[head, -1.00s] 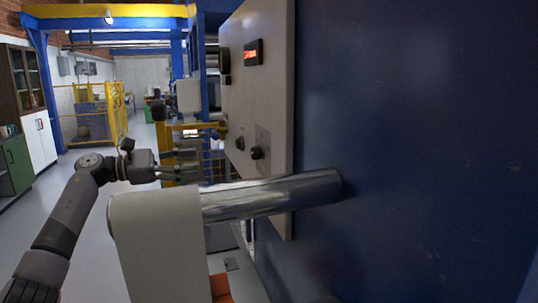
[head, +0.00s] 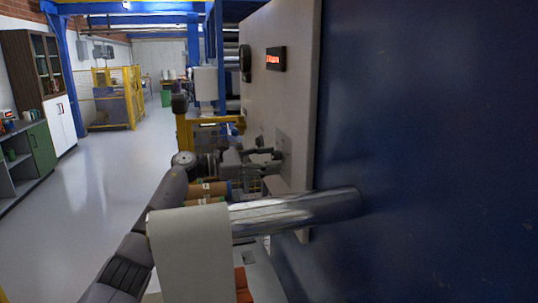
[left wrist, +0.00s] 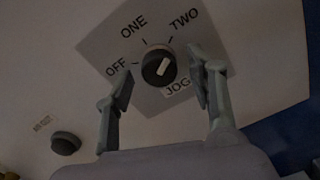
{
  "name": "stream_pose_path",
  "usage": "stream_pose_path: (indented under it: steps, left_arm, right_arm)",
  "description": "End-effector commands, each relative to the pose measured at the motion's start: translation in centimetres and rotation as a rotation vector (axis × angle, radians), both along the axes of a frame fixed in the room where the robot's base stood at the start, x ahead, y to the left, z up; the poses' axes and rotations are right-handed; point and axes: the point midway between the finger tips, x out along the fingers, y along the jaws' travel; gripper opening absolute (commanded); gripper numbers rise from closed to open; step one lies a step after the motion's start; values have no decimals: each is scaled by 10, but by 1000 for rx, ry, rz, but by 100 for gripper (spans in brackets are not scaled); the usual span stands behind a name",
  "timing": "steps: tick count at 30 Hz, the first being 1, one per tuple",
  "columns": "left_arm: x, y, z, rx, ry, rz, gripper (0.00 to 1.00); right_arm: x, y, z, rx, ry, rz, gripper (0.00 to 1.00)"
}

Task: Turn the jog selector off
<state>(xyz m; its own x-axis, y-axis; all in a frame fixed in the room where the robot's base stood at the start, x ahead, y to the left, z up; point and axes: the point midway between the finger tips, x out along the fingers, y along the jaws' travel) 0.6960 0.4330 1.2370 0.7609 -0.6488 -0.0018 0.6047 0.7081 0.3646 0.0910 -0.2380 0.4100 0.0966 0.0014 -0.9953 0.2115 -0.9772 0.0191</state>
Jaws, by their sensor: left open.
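The jog selector (left wrist: 159,67) is a round black knob with a pale pointer bar on a grey plate (left wrist: 112,40) marked OFF, ONE, TWO and JOG. The bar slants up and to the right, roughly toward TWO. My left gripper (left wrist: 163,67) is open, with one finger on each side of the knob in the left wrist view; a gap shows on both sides, and contact is not visible. In the head view my left gripper (head: 266,160) is at the pale control panel (head: 282,90), and the knob cannot be made out there. My right gripper is not in view.
A second black knob (left wrist: 65,142) sits on the panel at lower left in the wrist view. A steel roller (head: 300,210) with a white film roll (head: 192,250) juts out in front of the panel. A blue machine wall (head: 430,140) fills the right; open floor lies left.

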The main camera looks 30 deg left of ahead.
Motion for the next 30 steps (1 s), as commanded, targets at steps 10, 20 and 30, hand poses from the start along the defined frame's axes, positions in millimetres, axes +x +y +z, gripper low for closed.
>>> stream_pose_path:
  steps: [10,20,30]
  left_arm:
    - [3,-2,-1,0,0,0,50]
    - [3,-2,0,0,0,0,28]
    - [3,-2,0,0,0,0,6]
  right_arm:
    - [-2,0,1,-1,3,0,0]
    - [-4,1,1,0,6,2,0]
    - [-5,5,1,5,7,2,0]
